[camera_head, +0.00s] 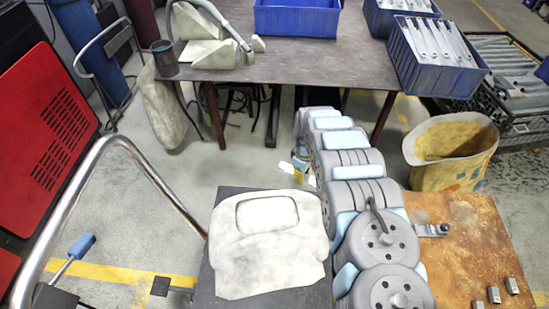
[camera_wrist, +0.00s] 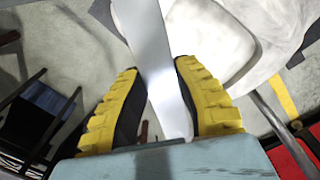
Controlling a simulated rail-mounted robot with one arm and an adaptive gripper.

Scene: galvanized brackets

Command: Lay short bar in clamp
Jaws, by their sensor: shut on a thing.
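My gripper (camera_wrist: 162,95) has yellow-and-black fingers and is shut on a flat, pale metal bar, the short bar (camera_wrist: 158,60). The bar runs between the fingers and out of the top of the wrist view. In the head view my gripper (camera_head: 300,165) is small and partly hidden by my arm, with pale ends of the bar beside it, above the floor between the two tables. A small metal fixture (camera_head: 432,230), perhaps the clamp, sits on the rusty tabletop at the right, apart from the gripper. Its jaws are too small to make out.
A grey-white moulded piece (camera_head: 266,265) lies on a dark surface just left of my arm. Several small metal blocks (camera_head: 493,294) stand on the rusty tabletop (camera_head: 455,265). The far table (camera_head: 300,60) carries blue bins (camera_head: 297,17). A yellowish sack-like bin (camera_head: 450,165) stands at the right.

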